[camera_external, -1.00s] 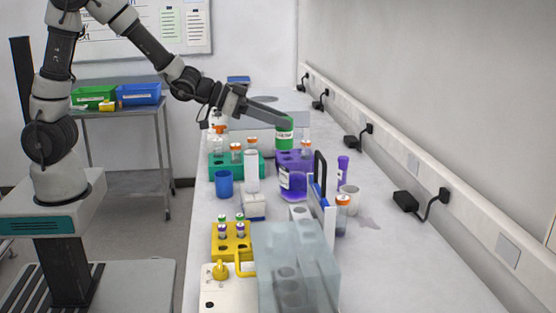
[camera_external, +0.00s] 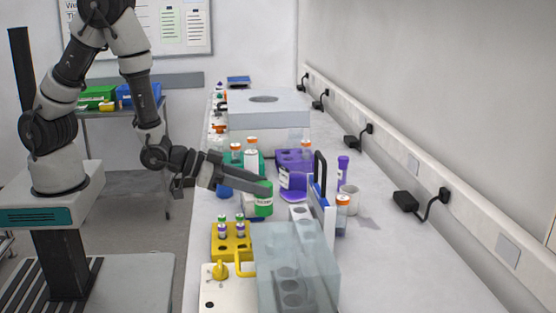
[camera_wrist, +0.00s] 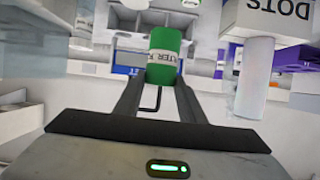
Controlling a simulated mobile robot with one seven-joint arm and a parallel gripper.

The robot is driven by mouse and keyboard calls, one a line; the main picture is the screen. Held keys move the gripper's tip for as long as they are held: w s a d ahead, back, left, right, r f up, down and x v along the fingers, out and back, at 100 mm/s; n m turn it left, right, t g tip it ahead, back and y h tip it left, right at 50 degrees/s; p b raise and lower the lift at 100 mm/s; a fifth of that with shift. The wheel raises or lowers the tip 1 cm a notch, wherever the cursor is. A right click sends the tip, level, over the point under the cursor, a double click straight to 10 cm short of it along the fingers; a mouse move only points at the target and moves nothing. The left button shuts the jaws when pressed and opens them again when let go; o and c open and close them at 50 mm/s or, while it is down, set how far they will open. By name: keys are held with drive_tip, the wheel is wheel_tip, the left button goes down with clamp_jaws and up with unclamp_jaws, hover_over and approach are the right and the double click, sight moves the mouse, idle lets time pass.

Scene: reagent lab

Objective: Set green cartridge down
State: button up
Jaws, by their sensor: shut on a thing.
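The green cartridge (camera_external: 263,199) is a short green cylinder with a white label band. My gripper (camera_external: 252,193) is shut on it and holds it over the bench, left of the blue-and-white upright stand and behind the clear box. In the wrist view the green cartridge (camera_wrist: 164,57) sits between the fingertips of my gripper (camera_wrist: 160,85), its label reading upside down. What lies directly under the cartridge is partly hidden by the arm and the cartridge.
A yellow rack (camera_external: 232,243) with several vials stands front left. A clear box (camera_external: 297,265) stands in front, a purple rack (camera_external: 297,179) behind. The bench's right side is mostly clear.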

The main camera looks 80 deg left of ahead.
drive_tip(key=a, duration=0.5)
drive_tip(key=d, duration=0.4)
drive_tip(key=d+r, duration=0.1)
drive_tip(key=d, duration=0.1)
drive_tip(key=shift+d, duration=0.25)
wheel_tip(320, 180, up, 12)
drive_tip(key=w+a+n+y+b, duration=0.2)
drive_tip(key=w+a+y, duration=0.1)
drive_tip(key=a, duration=2.2)
drive_tip(key=shift+d+f+p, duration=0.15)
drive_tip(key=shift+d+f, duration=0.05)
drive_tip(key=shift+f, duration=4.95)
drive_tip(key=shift+d+f+p, duration=0.15)
drive_tip(key=shift+d+f, duration=0.05)
drive_tip(key=shift+f, duration=4.9)
